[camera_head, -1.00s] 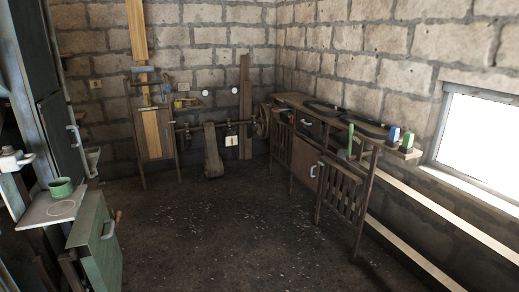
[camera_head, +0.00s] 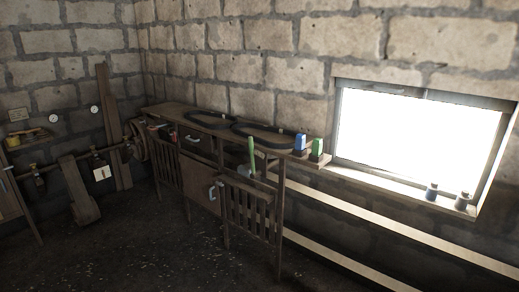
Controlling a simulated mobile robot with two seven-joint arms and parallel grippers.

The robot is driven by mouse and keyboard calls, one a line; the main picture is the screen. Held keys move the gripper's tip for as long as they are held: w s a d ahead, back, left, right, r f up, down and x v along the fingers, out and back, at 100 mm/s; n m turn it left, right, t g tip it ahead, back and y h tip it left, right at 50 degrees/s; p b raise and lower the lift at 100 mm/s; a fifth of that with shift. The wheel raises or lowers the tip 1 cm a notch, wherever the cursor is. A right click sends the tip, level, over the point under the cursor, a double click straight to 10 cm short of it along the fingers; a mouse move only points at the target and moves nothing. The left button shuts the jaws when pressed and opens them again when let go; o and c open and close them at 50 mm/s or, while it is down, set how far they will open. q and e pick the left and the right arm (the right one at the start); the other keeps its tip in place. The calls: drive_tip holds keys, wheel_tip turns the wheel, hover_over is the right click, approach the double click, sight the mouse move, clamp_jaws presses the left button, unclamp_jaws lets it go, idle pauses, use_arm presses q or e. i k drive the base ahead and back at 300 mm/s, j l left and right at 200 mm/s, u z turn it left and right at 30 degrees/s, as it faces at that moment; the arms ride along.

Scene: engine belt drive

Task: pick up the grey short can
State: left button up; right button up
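Two small dark containers stand on the window sill at the right: a bluish-grey one (camera_head: 431,191) and a darker grey one with a paler top (camera_head: 462,202). They are too small and backlit for me to tell whether either is the grey short can. A blue container (camera_head: 299,144) and a green container (camera_head: 318,149) stand on the right end of the wooden bench. Neither of my grippers is in view.
The wooden bench (camera_head: 158,109) runs along the brick wall, with black belts (camera_head: 210,121) on top and slatted panels (camera_head: 247,208) in front. Two pale rails (camera_head: 380,231) run below the window (camera_head: 415,133). A wheel and shaft stand at the left. The dark floor (camera_head: 150,255) is open.

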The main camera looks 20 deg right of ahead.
sight(462, 201)
drive_tip(key=i+z, duration=0.25)
drive_tip(key=z, duration=0.25)
drive_tip(key=i+j+z, duration=0.15)
drive_tip(key=z, duration=0.3)
drive_tip(key=i+j+z, duration=0.25)
drive_tip(key=z, duration=0.25)
drive_tip(key=i+j+z, duration=0.7)
drive_tip(key=z, duration=0.2)
drive_tip(key=i+u, duration=0.5)
drive_tip(key=i, duration=0.3)
